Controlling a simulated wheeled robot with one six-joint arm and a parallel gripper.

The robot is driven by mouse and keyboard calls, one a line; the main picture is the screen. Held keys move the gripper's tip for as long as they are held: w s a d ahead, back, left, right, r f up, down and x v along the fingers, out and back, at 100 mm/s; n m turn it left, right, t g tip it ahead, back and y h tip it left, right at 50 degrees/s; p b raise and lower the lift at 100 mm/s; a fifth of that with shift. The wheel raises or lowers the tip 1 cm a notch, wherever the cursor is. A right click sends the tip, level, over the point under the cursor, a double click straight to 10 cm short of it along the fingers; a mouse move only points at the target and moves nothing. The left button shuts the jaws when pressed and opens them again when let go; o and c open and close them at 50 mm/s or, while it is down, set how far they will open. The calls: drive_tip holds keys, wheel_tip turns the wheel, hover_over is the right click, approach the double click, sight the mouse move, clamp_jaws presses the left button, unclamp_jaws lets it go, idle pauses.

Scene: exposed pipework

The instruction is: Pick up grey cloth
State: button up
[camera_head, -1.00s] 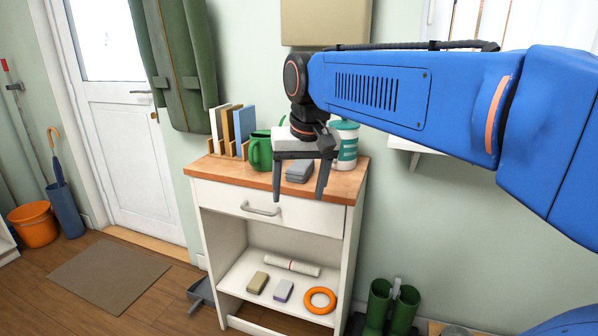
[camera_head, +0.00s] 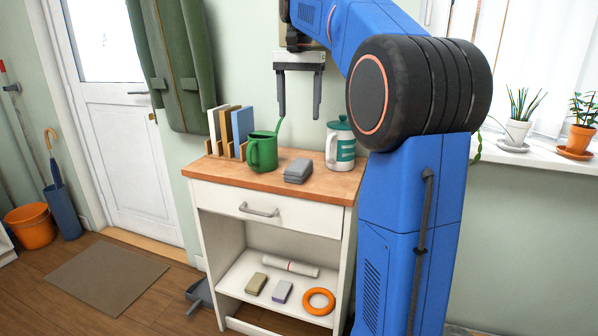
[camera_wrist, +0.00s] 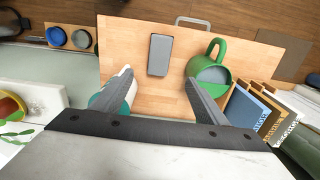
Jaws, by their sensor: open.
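The grey cloth (camera_head: 298,170) lies folded on the wooden top of the white cabinet (camera_head: 222,177), between a green watering can and a white-and-green canister. In the wrist view the cloth (camera_wrist: 160,55) is a dark grey rectangle near the middle of the wooden top, ahead of the fingers. My gripper (camera_head: 299,113) is open and empty, high above the cabinet top. Its two fingers point down in the head view. In the wrist view my gripper (camera_wrist: 162,88) has its fingers spread wide, with the cloth apart from both.
The green watering can (camera_head: 262,152) stands left of the cloth, and the lidded canister (camera_head: 340,146) stands right. Upright books (camera_head: 232,130) sit in a rack at the back left. The front of the wooden top is clear. The lower shelf holds an orange ring (camera_head: 319,300) and small blocks.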

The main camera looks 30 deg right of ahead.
hover_over(299, 164)
wheel_tip(299, 164, down, 11)
drive_tip(key=shift+w+f, duration=0.1)
drive_tip(key=shift+f, duration=3)
drive_tip(key=c, duration=1.2)
drive_tip(key=shift+c, duration=0.2)
wheel_tip(299, 164, up, 10)
drive_tip(key=shift+r, duration=0.1)
